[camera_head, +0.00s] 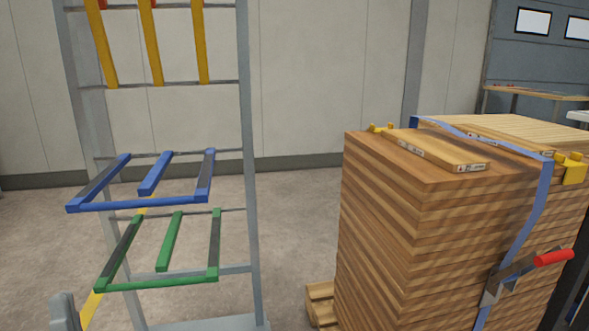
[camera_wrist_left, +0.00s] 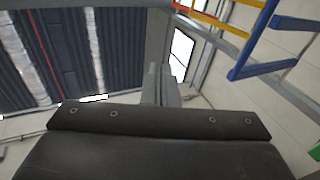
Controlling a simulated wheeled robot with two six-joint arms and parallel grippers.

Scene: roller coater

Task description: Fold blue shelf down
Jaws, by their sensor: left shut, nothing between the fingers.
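The blue shelf (camera_head: 140,203) is an open frame on a grey upright rack (camera_head: 247,150). It sticks out roughly level toward me, above the green shelf (camera_head: 160,284), which also sticks out. Part of the blue shelf also shows at the upper right in the left wrist view (camera_wrist_left: 264,68). My left gripper (camera_head: 63,298) shows only its grey tip at the bottom left of the head view, below and left of the blue shelf and apart from it. In the left wrist view its fingers (camera_wrist_left: 160,75) are shut and empty. My right gripper is not in view.
Yellow shelf bars (camera_head: 152,45) hang steeply at the top of the rack. A tall strapped stack of wooden boards (camera_head: 400,230) with a red-handled ratchet (camera_head: 553,258) stands at the right. Bare floor (camera_head: 295,230) lies between rack and stack.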

